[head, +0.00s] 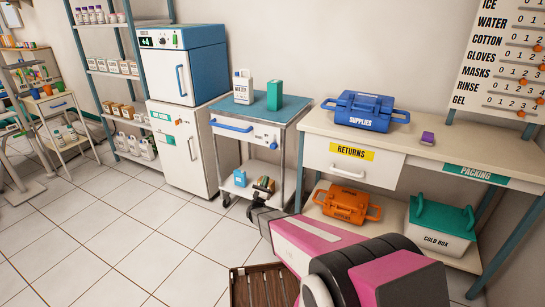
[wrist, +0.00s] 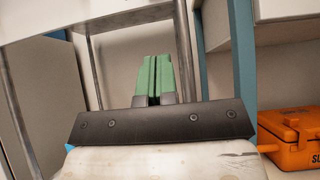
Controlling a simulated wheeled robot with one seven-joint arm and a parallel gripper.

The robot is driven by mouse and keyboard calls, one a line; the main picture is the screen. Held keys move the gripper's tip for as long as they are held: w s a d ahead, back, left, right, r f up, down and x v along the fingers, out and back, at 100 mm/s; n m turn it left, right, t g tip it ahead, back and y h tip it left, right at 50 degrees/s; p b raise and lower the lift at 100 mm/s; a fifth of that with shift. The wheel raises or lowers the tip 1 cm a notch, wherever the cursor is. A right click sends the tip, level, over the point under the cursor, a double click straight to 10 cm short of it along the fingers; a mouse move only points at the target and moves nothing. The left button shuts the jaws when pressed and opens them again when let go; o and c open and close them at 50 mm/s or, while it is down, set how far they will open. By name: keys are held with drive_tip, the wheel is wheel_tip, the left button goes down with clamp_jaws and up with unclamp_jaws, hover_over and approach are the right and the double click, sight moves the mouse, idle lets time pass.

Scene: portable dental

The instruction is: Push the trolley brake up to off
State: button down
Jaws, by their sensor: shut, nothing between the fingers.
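The trolley (head: 283,116) has a teal top, a white drawer front with a blue handle (head: 232,126), grey legs and a lower shelf. It stands between the small fridge and the desk.
A white bottle (head: 243,88) and a green box (head: 274,95) stand on the trolley, with a blue carton (head: 240,178) on its lower shelf. The desk (head: 420,139) is at right, with an orange case (wrist: 295,138) below. A wooden crate (head: 258,288) lies in front.

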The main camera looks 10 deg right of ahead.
sight(272, 147)
drive_tip(key=s+a+r+x, duration=0.1)
drive_tip(key=r+x, duration=0.1)
drive_tip(key=x, duration=1.1)
drive_tip(key=shift+s+a, duration=0.15)
drive_tip(key=shift+s, duration=0.2)
drive_tip(key=shift+r, duration=2.35)
drive_tip(key=shift+f, duration=0.1)
